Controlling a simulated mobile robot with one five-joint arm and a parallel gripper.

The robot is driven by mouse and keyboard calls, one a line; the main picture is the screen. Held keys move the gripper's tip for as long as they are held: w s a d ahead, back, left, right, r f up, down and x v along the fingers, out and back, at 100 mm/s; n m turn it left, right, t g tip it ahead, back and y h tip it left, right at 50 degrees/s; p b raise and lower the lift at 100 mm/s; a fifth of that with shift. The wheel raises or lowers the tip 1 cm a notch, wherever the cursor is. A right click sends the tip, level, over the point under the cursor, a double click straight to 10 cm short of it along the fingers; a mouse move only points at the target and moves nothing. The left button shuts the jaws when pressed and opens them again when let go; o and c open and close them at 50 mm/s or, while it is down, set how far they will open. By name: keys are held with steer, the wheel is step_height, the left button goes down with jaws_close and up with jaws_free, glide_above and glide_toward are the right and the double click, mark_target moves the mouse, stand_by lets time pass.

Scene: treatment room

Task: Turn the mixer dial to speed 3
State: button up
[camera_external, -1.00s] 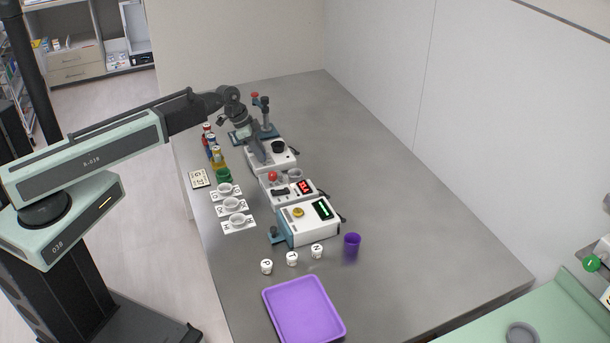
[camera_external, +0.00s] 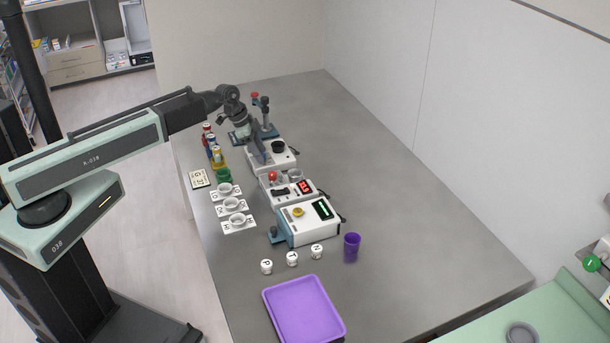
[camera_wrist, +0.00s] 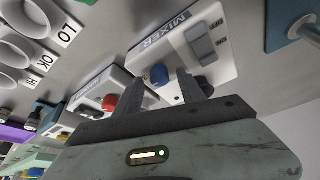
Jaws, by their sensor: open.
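The mixer (camera_external: 285,162) is a white box at the far end of the row of devices in the external view. It shows in the wrist view with the printed word MIXER (camera_wrist: 166,34), a grey rectangular part (camera_wrist: 201,42) and a blue round knob (camera_wrist: 159,75). My gripper (camera_external: 258,156) is over the mixer's left part. In the wrist view my gripper (camera_wrist: 161,82) is open, with the blue knob showing between its two fingertips. I cannot tell whether the fingers touch it. No speed marks can be read, and my gripper hides the knob in the external view.
A device with a red knob (camera_external: 272,176) and red display stands just nearer, then a box with a green display (camera_external: 323,209). Labelled dishes (camera_external: 234,204) and bottles line the left. A stand with a red top (camera_external: 255,96) is behind. The table's right side is clear.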

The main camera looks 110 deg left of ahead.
steer(key=p+v, duration=0.6)
steer(key=v, duration=0.1)
steer(key=shift+s+r, duration=0.15)
steer(key=shift+r, duration=0.05)
